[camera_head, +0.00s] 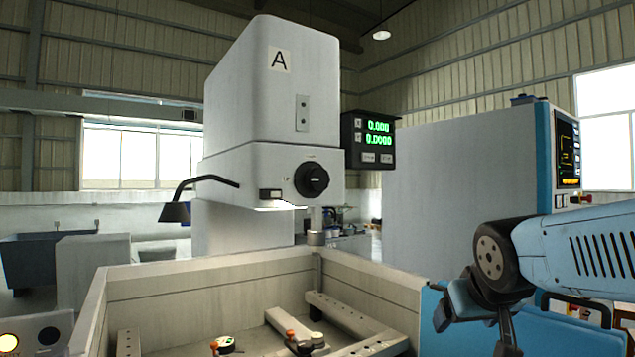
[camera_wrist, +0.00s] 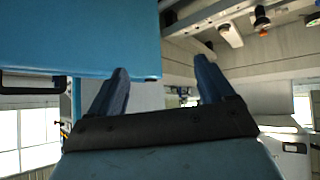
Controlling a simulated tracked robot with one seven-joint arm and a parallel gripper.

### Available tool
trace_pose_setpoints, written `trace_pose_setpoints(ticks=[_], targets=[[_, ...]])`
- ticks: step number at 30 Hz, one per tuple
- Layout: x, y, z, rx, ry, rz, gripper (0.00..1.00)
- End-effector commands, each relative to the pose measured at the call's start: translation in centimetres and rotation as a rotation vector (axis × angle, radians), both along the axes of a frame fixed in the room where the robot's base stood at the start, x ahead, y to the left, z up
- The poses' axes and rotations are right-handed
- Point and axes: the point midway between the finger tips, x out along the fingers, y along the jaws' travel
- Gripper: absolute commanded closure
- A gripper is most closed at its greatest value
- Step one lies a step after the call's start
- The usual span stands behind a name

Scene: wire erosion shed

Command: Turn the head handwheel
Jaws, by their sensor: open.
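The head handwheel (camera_head: 312,180) is a round black knob on the front of the white machine head (camera_head: 270,170), which is marked A. It shows in the head view only. My gripper shows in the wrist view (camera_wrist: 160,88), with its two dark blue fingers spread apart and nothing between them. In the head view my blue arm is at the lower right, well to the right of the handwheel and apart from it; the fingertips are hard to make out there.
A readout (camera_head: 367,140) with green digits hangs beside the head. A lamp (camera_head: 176,211) juts out at its left. Below is an open walled tank (camera_head: 180,281) with rails and clamps. A grey cabinet (camera_head: 460,180) stands at right. A blue panel (camera_wrist: 80,40) is close to my fingers.

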Motion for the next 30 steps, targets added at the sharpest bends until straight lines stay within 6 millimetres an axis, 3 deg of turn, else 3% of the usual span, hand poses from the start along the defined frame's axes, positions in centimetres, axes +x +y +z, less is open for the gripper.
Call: trace_pose_setpoints(ticks=[1, 6, 15, 21, 25, 30], targets=[[2.5, 0.2, 1.1, -0.013, -0.065, 0.011, 0.13], [10.3, 1.9, 5.8, -0.033, -0.323, 0.077, 0.0], [20.5, 8.0, 13.0, 0.026, -0.745, 0.299, 0.0], [24.1, 12.8, 16.2, 0.132, -0.977, 0.484, 0.0], [25.0, 15.0, 17.3, 0.201, -1.078, 0.583, 0.0], [25.2, 16.4, 18.0, 0.254, -1.146, 0.652, 0.0]])
